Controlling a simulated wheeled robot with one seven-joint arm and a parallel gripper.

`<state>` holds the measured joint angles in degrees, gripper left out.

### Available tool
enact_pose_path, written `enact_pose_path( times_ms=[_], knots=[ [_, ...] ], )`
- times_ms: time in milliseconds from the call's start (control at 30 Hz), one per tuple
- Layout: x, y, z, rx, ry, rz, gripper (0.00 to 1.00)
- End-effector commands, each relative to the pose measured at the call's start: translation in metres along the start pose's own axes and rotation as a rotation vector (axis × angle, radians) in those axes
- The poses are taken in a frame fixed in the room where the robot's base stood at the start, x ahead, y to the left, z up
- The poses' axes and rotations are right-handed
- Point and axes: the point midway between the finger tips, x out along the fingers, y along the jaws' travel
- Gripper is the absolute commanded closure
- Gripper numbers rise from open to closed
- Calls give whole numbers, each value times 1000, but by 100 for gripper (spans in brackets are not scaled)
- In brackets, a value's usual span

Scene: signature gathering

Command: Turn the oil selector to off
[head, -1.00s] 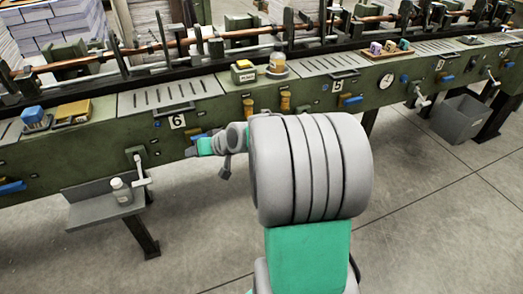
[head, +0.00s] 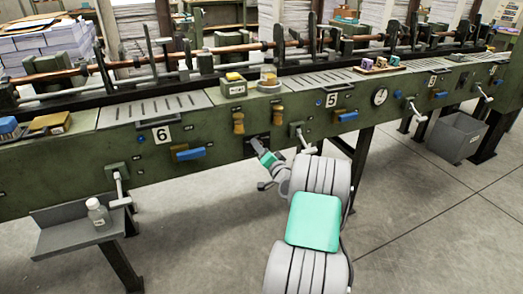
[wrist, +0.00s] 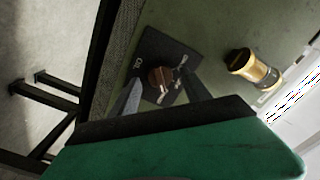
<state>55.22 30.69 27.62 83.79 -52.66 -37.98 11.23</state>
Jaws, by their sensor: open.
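The oil selector is a brown knob (wrist: 160,78) on a black square plate (wrist: 171,50) with small white marks, seen in the wrist view on the green machine face. The marks are too small to read surely. In the head view the dark plate (head: 252,149) shows below two brass fittings, partly hidden by my gripper. My gripper (wrist: 163,88) is open, its two grey fingers pointing at the plate with the knob between them in the picture. I cannot tell whether they touch it. In the head view my gripper (head: 259,147) is at the machine's front face.
A brass fitting (wrist: 252,68) is close to the plate. A crank handle (head: 302,137) sticks out just right of my gripper, and a blue handle (head: 190,153) lies left. A shelf with a bottle (head: 97,212) is at the left. The floor in front is open.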

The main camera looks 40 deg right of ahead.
Motion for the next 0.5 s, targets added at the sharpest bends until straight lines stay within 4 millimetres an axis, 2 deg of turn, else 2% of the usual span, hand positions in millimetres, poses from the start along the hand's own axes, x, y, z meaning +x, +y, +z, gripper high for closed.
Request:
enact_pose_path(
  times_ms=[167, 500],
  knots=[
    [0, 0, 0, 0, 0, 0, 46],
    [0, 0, 0, -1, -1, 1, 74]
  ],
)
